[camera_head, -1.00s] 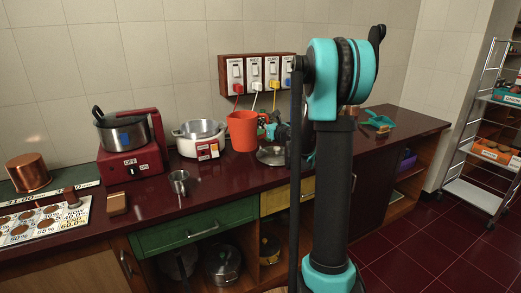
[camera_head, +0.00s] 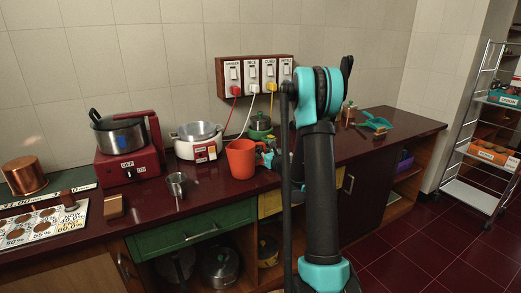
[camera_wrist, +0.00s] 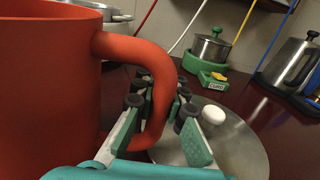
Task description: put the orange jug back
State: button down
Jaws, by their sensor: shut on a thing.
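The orange jug (camera_head: 241,161) is upright over the middle of the dark red counter, in front of the wall switches. I cannot tell whether its base touches the counter. In the wrist view the jug (camera_wrist: 45,85) fills the left side, with its handle toward my gripper. My gripper (camera_wrist: 165,110) is shut on the handle, its fingers on either side of it. In the head view my gripper (camera_head: 268,154) is to the right of the jug and partly hidden by my arm.
A small pot on a green base (camera_wrist: 209,58), a kettle (camera_wrist: 291,63) and a flat metal lid (camera_wrist: 235,145) are close by. The counter's front edge is near.

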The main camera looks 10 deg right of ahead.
jog(key=c, duration=1.6)
grip_release()
jog(key=shift+o, duration=0.2)
jog(key=shift+r, duration=0.1)
